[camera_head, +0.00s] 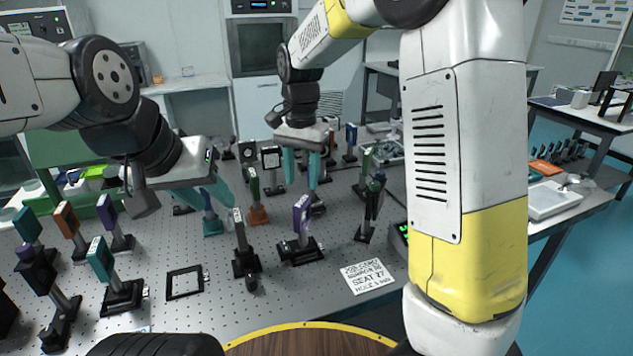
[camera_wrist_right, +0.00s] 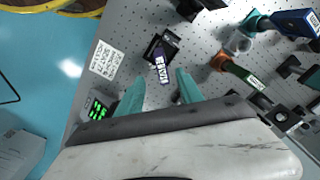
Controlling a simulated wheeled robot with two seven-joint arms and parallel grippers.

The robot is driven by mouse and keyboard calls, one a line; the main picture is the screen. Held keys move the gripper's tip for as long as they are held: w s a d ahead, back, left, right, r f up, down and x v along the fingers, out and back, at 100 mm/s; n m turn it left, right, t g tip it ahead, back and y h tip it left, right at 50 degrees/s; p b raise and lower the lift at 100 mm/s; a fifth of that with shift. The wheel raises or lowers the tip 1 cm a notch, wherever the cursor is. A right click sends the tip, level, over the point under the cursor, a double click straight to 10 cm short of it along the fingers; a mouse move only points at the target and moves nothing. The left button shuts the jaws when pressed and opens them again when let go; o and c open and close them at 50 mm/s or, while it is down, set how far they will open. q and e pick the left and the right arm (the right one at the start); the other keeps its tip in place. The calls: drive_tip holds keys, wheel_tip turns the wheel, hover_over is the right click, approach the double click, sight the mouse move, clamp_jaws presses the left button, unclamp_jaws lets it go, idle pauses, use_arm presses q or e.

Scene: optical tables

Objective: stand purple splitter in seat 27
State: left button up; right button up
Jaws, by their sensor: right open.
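A purple splitter (camera_head: 301,214) with a white label stands at a black base (camera_head: 301,249) near the front middle of the perforated table. In the right wrist view the purple splitter (camera_wrist_right: 160,68) lies just beyond my right gripper (camera_wrist_right: 160,86), whose two teal fingers are apart and empty. In the head view my right gripper (camera_head: 302,168) hangs above and behind it. My left gripper (camera_head: 212,192) is over the table further left; its fingers overlap, so its opening is unclear. A white card (camera_head: 366,277) reading "SEAT 27" lies right of the splitter; it also shows in the right wrist view (camera_wrist_right: 105,60).
Another purple-topped part (camera_head: 108,212) stands at the left. Several mounted parts crowd around, including a teal one (camera_head: 100,258), a black-topped one (camera_head: 240,235) and a dark one (camera_head: 373,200). A flat black square frame (camera_head: 171,284) lies at front left. Bare table shows around the card.

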drive_tip(key=s+d+r+n+t+y, duration=0.1)
drive_tip(key=s+d+r+n+t, duration=0.2)
drive_tip(key=s+d, duration=0.4)
drive_tip(key=s+d+r+n+t+y, duration=0.1)
drive_tip(key=s+d+r+n+t, duration=0.1)
drive_tip(key=s+d, duration=0.5)
drive_tip(key=s+r+t, duration=0.1)
drive_tip(key=s+r, duration=0.1)
drive_tip(key=s, duration=0.3)
drive_tip(key=shift+s+r+n, duration=0.2)
drive_tip(key=shift+r+n, duration=0.15)
drive_tip(key=shift+n, duration=0.05)
